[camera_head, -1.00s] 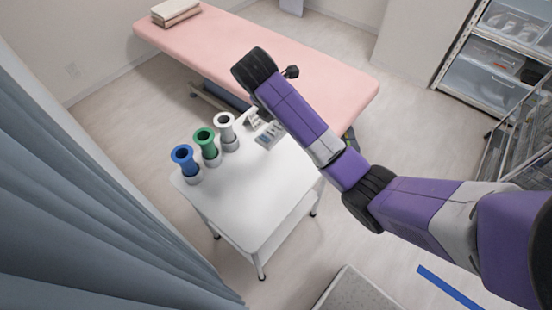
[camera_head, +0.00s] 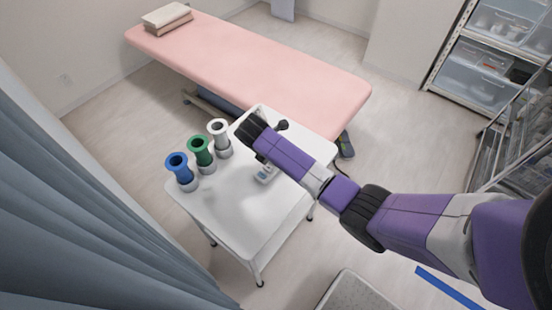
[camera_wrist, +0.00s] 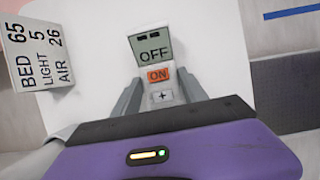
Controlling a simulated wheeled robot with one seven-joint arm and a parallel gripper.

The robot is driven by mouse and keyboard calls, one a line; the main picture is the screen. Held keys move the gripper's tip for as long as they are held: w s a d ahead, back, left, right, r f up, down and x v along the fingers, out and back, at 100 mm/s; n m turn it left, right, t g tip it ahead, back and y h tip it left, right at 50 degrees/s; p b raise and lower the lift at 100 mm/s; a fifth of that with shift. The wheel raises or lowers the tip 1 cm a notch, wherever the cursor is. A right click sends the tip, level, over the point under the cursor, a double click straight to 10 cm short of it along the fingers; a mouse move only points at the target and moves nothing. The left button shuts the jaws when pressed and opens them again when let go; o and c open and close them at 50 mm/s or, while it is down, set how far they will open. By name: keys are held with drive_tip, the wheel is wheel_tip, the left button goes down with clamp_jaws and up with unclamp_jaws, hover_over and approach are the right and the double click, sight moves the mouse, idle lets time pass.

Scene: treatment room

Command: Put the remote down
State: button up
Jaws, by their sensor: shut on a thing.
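The remote (camera_wrist: 151,47) is light-coloured with a grey display reading OFF, an orange ON button and a plus button below it. My gripper (camera_wrist: 161,92) is shut on its lower part, one finger on each side. In the head view the remote (camera_head: 264,176) shows below my wrist, over the white trolley top (camera_head: 235,215). My arm hides part of it. I cannot tell whether it touches the top. A white sign (camera_wrist: 38,55) reading BED 65, LIGHT 5, AIR 26 stands left of the remote in the wrist view.
Blue (camera_head: 181,168), green (camera_head: 201,151) and white (camera_head: 219,135) flared holders stand along the trolley's left edge. The front of the top is clear. A pink treatment bed (camera_head: 250,65) lies behind, a blue-grey curtain (camera_head: 70,190) at left, and a dark pedal (camera_head: 346,145) on the floor.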

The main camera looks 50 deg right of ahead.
drive_tip(key=shift+f, duration=0.15)
drive_tip(key=o, duration=1.5)
